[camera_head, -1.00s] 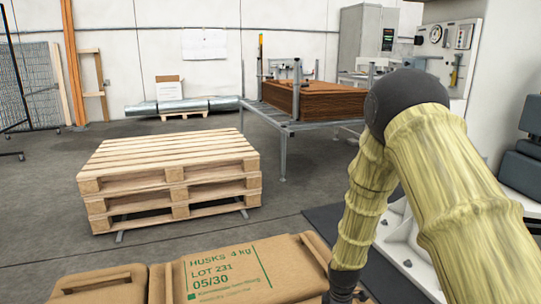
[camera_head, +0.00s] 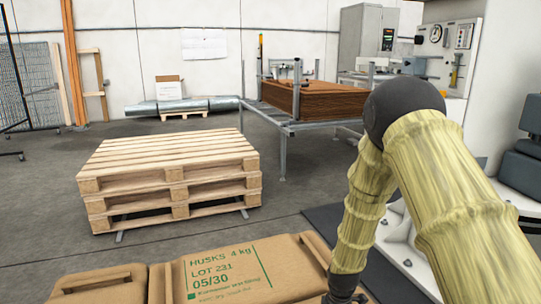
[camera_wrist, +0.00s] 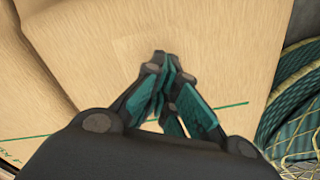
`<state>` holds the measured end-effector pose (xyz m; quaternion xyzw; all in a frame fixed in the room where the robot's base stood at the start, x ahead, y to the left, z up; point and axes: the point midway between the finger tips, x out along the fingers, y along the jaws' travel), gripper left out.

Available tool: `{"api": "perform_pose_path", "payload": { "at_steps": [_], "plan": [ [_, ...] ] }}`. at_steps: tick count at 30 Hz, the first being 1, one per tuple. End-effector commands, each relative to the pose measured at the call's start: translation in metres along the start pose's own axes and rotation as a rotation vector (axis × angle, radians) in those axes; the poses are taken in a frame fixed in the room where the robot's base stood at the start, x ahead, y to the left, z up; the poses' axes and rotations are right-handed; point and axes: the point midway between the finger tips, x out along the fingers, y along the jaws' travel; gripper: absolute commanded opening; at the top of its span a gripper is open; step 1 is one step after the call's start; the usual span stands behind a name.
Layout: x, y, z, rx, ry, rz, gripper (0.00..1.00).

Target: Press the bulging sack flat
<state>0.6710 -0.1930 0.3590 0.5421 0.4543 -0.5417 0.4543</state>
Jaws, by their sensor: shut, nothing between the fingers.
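The sack (camera_head: 235,262) is brown and printed in green with "HUSKS 4 kg LOT 231 05/30". It lies at the bottom of the head view, and its lower part is cut off by the frame. My gripper (camera_wrist: 162,75) is shut and empty in the wrist view, with its fingertips over the tan sack surface (camera_wrist: 225,60). I cannot tell whether the fingertips touch it. A green printed line crosses the sack under the fingers.
Another brown sack (camera_head: 100,285) lies at the left, against the printed one. Stacked wooden pallets (camera_head: 170,180) stand on the floor beyond. A metal-framed table (camera_head: 283,122) bears brown sheets (camera_head: 315,100). Green netted material (camera_wrist: 295,110) lies right of the sack.

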Motion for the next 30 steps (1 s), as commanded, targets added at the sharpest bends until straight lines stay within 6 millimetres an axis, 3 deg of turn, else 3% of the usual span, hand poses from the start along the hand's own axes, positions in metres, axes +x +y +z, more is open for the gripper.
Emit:
{"api": "perform_pose_path", "payload": {
  "at_steps": [30],
  "plan": [
    [0.016,0.0,0.0,0.0,0.0,-0.001,0.0]
  ]
}}
